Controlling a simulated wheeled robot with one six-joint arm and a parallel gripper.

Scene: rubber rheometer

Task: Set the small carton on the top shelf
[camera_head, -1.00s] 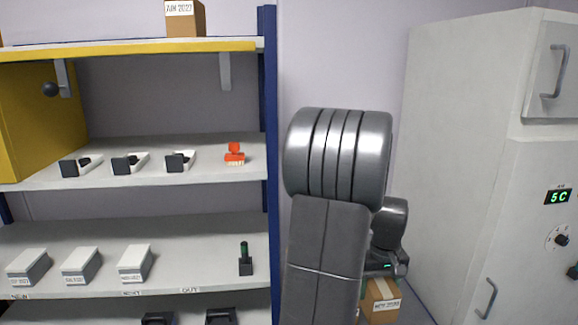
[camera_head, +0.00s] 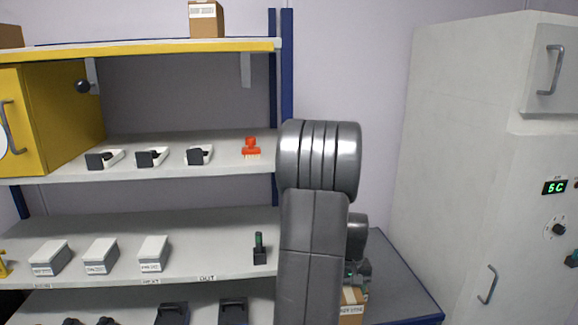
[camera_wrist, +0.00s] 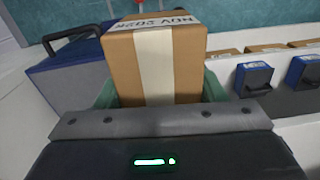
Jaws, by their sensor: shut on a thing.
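The small carton (camera_wrist: 155,65) is a brown box with a pale tape strip and a label reading NOV and a year. In the wrist view my gripper (camera_wrist: 158,95) is shut on it, with green fingers at its two sides. In the head view the carton (camera_head: 351,306) shows low, mostly behind my arm, and my gripper (camera_head: 357,275) is partly hidden above it. The top shelf (camera_head: 150,46) has a yellow front edge and is at the upper left, well above the gripper. Another carton (camera_head: 206,20) stands on it near the right end.
A yellow cabinet (camera_head: 70,115), white trays and a red stamp-like item (camera_head: 251,149) fill the shelf below. Grey boxes (camera_head: 100,257) stand lower. Blue posts (camera_head: 286,100) bound the rack's right. A grey cabinet (camera_head: 450,150) stands right.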

